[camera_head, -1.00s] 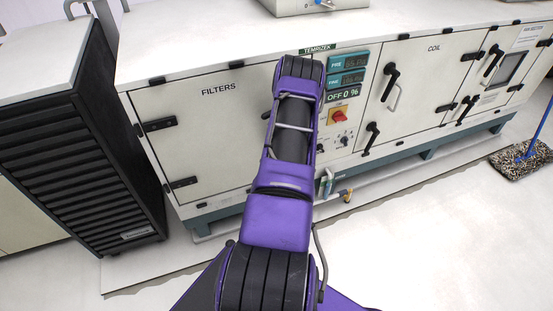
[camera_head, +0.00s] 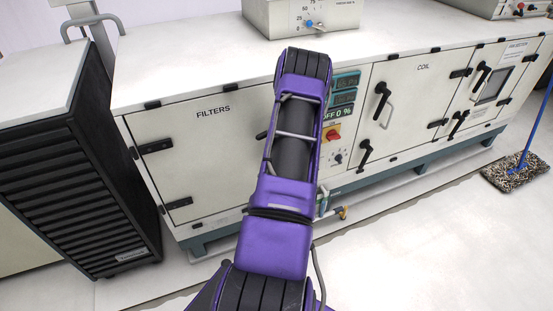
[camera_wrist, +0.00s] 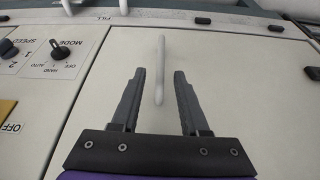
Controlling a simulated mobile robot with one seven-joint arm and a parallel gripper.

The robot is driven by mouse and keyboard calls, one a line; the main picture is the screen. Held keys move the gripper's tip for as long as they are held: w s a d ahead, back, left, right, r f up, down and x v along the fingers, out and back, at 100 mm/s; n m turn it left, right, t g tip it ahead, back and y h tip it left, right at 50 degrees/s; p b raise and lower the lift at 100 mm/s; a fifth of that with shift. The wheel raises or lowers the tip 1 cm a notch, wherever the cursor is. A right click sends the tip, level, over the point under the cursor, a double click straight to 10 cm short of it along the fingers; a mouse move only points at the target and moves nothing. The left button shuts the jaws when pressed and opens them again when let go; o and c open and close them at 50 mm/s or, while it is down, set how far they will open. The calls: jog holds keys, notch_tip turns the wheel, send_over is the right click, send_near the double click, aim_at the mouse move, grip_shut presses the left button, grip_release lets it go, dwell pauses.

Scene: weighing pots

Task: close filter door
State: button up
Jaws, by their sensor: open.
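The filter door (camera_head: 205,150), a pale panel marked FILTERS, is on the left of the cabinet in the head view. Its hinges are on the left, and it looks about flush. My arm covers its right edge, so I cannot tell whether it is fully shut. A dark latch handle (camera_head: 262,135) shows just left of my arm. My gripper (camera_wrist: 160,73) is open and empty in the wrist view, its fingers pointing at a pale panel (camera_wrist: 240,90). A light grey bar handle (camera_wrist: 160,70) shows between the fingers, apart from them. The head view hides my gripper.
A control panel with a red switch (camera_head: 332,133) is right of my arm. The coil door (camera_head: 415,95) is farther right. A black louvred unit (camera_head: 75,165) stands at the left, close to the cabinet. A mop (camera_head: 518,170) is at the right. The floor in front is clear.

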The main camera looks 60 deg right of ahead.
jog(key=v, duration=1)
jog(key=shift+p, duration=0.45)
jog(key=shift+r, duration=0.1)
